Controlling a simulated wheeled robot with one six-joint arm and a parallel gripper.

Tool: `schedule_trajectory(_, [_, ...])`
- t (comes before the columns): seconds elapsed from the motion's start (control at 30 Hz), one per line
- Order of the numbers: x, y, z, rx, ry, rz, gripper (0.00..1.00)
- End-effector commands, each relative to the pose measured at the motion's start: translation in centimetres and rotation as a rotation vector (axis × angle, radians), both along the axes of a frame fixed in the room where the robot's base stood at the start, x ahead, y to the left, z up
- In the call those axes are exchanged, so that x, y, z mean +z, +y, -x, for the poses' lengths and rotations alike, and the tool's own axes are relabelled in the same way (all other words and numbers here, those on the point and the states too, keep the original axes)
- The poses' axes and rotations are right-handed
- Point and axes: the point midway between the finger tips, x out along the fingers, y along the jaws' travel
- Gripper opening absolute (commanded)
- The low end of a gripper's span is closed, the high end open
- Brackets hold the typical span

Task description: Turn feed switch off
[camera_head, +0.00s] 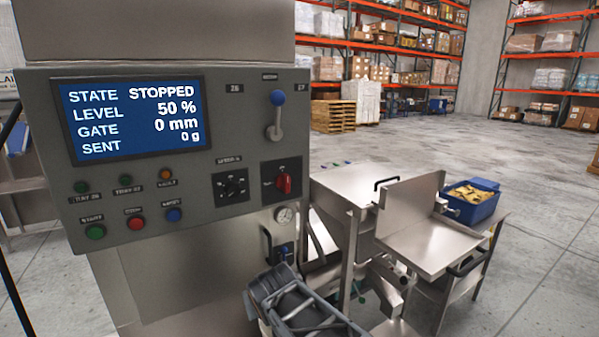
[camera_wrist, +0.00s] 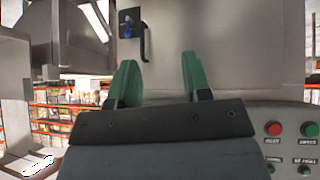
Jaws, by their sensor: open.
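A grey control panel (camera_head: 225,135) fills the left of the head view. It bears a red rotary switch (camera_head: 284,184) at lower right, a black dial (camera_head: 231,186) and a blue-knobbed lever (camera_head: 276,116) with its knob up. Their labels are too small to read, so I cannot tell which is the feed switch. The screen (camera_head: 130,118) reads STOPPED, level 50 %, gate 0 mm, sent 0 g. My gripper (camera_wrist: 158,72) is open and empty, its green fingers apart before the steel cabinet. My dark arm end shows below the panel in the head view, apart from the switches.
Green, red and blue buttons (camera_head: 135,222) line the panel's lower left. A blue-and-black handle (camera_head: 284,252) sits on the cabinet below; it also shows in the wrist view (camera_wrist: 130,26). A steel bench (camera_head: 345,185) and blue bin (camera_head: 470,208) stand right. Open floor lies beyond.

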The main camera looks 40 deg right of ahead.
Motion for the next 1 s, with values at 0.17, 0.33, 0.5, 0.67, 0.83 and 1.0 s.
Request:
schedule_trajectory(0.17, [8.3,-9.5,-4.4,-0.135,-0.394,0.137,0.45])
schedule_trajectory(0.33, [14.1,-14.7,-5.5,-0.081,-0.668,0.181,0.45])
schedule_trajectory(0.5, [16.9,-16.8,-5.1,0.032,-0.806,0.146,0.45])
schedule_trajectory(0.67, [17.9,-17.3,-4.5,0.112,-0.855,0.099,0.45])
schedule_trajectory(0.83, [18.1,-17.4,-5.5,0.147,-0.870,0.074,0.45])
schedule_trajectory(1.0, [18.1,-17.7,-8.4,0.152,-0.871,0.069,0.45])
